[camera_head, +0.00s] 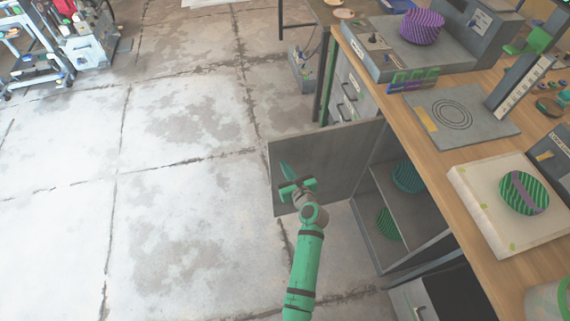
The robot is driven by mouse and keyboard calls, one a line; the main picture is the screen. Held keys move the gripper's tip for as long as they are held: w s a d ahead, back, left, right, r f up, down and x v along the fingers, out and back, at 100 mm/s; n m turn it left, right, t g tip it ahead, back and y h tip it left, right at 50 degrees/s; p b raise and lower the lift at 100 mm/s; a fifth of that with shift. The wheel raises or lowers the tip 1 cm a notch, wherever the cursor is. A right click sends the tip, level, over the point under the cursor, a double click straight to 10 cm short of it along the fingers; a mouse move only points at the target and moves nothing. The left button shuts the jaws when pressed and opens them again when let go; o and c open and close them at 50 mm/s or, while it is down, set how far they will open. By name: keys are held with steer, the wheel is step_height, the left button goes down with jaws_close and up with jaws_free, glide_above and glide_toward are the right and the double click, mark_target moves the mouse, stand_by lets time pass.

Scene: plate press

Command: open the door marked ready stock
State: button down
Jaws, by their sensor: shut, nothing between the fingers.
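A grey cabinet door (335,160) under the workbench stands swung wide open, out over the floor. No marking can be read on the face I see. Behind it the cabinet (412,225) is open and shows two shelf levels. A green striped round item (408,176) sits on the upper level and another (388,223) on the lower one. My gripper (284,170) is shut and empty, at the near face of the door, towards its free edge. I cannot tell whether its tips touch the door. The door's handle is not visible.
The wooden bench top (440,165) above holds a purple ribbed item (422,26), a plate with rings (455,112) and a pale block (475,205) with a green striped disc (523,193). Drawers (348,95) stand beyond the door.

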steer(key=a+v, duration=0.1)
steer(key=v, duration=1.1)
steer(key=shift+s+f, duration=0.2)
steer(key=shift+f, duration=0.1)
steer(key=s+f+n+h, duration=0.2)
steer(key=s+n, duration=0.4)
steer(key=s, duration=0.4)
steer(key=s+f+n+h, duration=0.25)
steer(key=s+n, duration=0.35)
steer(key=s, duration=0.3)
steer(key=s+a+r+n+t, duration=0.1)
steer(key=s+a+r+n, duration=0.2)
steer(key=s+r+n, duration=1.3)
steer(key=s+n, duration=0.1)
steer(key=n, duration=0.2)
steer(key=shift+s+r+n+t+h, duration=0.3)
steer(key=shift+r+n+t+h, duration=0.05)
steer(key=shift+r+n+t, duration=0.05)
steer(key=shift+w+a, duration=0.1)
steer(key=shift+a, duration=0.1)
